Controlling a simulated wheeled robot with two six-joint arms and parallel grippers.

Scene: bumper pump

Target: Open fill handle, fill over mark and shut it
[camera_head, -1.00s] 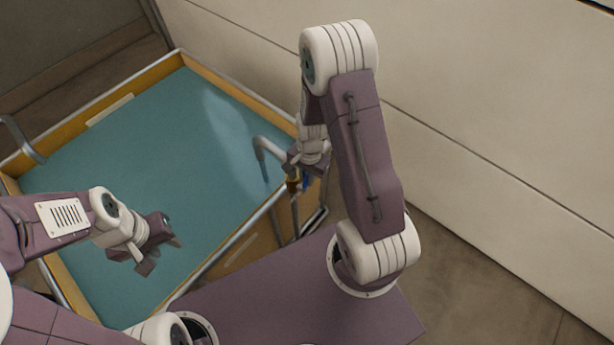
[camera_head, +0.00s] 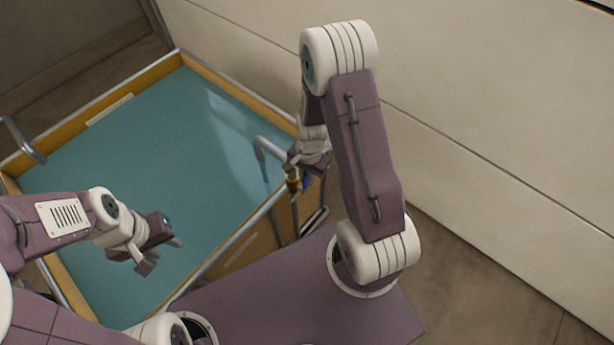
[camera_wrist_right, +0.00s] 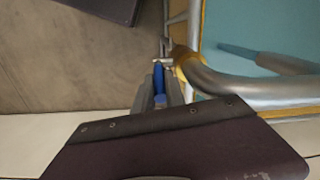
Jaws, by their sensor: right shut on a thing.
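The orange-walled tank (camera_head: 165,62) holds a wide sheet of teal water (camera_head: 130,140). A bent grey fill pipe (camera_head: 268,150) reaches over its right wall, with a brass-coloured fitting (camera_head: 293,183) below. The blue fill handle (camera_wrist_right: 159,78) shows in the right wrist view between the fingers of my right gripper (camera_wrist_right: 160,98), which is shut on it. In the head view my right gripper (camera_head: 306,163) is at the pipe and partly hides the handle. My left gripper (camera_head: 160,256) is open and empty above the water. A pale strip (camera_head: 110,110) marks the far-left wall.
Another bent metal pipe (camera_head: 22,140) stands at the tank's left corner. Metal rails (camera_head: 240,232) run along the tank's near edge. A pale panelled wall (camera_head: 480,120) stands behind and to the right. Bare floor (camera_head: 480,285) lies at the lower right.

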